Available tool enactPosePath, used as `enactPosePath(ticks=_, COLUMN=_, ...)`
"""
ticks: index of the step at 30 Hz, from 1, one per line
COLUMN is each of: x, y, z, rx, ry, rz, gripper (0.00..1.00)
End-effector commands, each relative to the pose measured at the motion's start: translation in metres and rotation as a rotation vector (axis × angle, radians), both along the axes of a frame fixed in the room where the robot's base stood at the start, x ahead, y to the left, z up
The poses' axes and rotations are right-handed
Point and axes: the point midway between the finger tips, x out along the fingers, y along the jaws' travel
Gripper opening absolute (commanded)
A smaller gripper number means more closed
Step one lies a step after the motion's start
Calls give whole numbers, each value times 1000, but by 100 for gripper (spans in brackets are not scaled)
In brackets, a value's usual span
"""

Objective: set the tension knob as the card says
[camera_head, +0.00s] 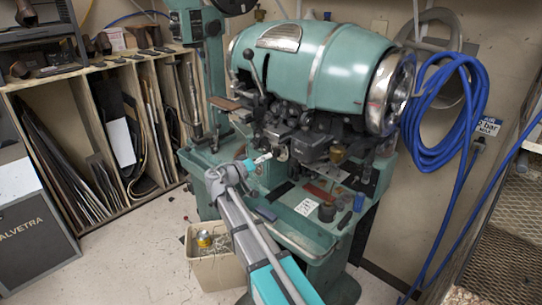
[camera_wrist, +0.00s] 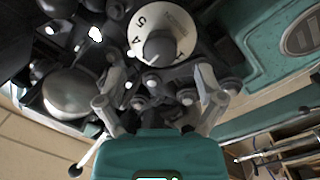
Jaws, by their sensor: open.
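The tension knob (camera_wrist: 158,46) has a white dial ring with black marks, among them a 5 and a 4, and a dark grey centre. In the head view it appears as a small pale disc (camera_head: 282,153) on the front of the teal stitcher. My gripper (camera_wrist: 160,78) is open, with one finger on each side just below the knob in the wrist view, and nothing is between the fingers. In the head view my gripper (camera_head: 263,158) is just left of the disc. A small white card (camera_head: 306,207) lies on the machine's tray; its writing is too small to read.
The stitcher's dark metal mechanism (camera_head: 312,135) crowds around the knob. Small cans and tools, including a dark round can (camera_head: 326,212), stand on the tray. A bin (camera_head: 214,262) is on the floor, and blue hose (camera_head: 440,110) hangs at right.

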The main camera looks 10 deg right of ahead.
Motion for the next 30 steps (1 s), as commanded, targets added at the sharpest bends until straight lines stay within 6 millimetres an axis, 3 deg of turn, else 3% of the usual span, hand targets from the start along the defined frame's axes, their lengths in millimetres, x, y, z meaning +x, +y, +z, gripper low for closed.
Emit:
enactPosePath(ticks=9, x=20, y=-32, z=0, rx=0, ry=0, rz=0, gripper=87)
enactPosePath(ticks=24, x=24, y=-40, z=0, rx=1, ry=0, rz=1, gripper=87)
enactPosePath(ticks=30, x=24, y=-40, z=0, rx=0, ry=0, rz=1, gripper=50)
